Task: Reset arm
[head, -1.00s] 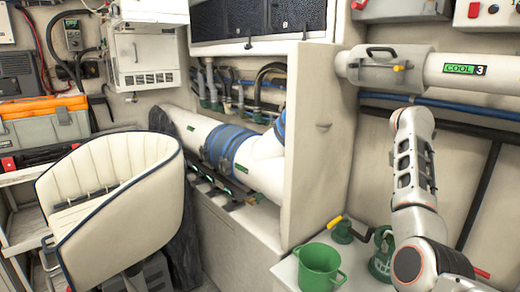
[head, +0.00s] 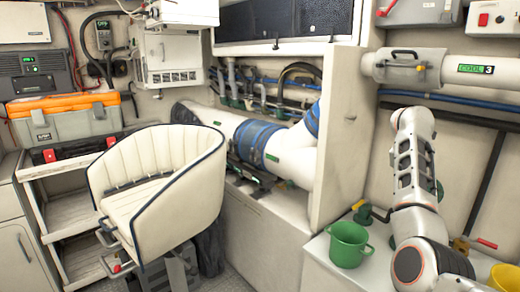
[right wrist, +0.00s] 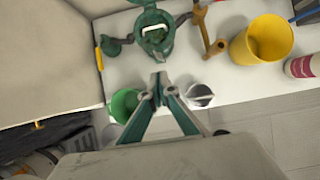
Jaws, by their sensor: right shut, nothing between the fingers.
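My right arm (head: 415,185) rises at the right of the head view; its gripper does not show there. In the right wrist view my right gripper (right wrist: 158,82) is shut and empty, its fingertips close together above the white counter (right wrist: 275,85). A green bucket (right wrist: 125,103) is just left of the fingers, and a metal cup-like object (right wrist: 200,95) is just right of them. The green bucket also shows in the head view (head: 348,243). My left gripper is in neither view.
A cream chair (head: 155,190) stands left of centre. A tall panel edge (head: 338,140) is left of my arm. An orange-lidded toolbox (head: 65,118) sits on the left.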

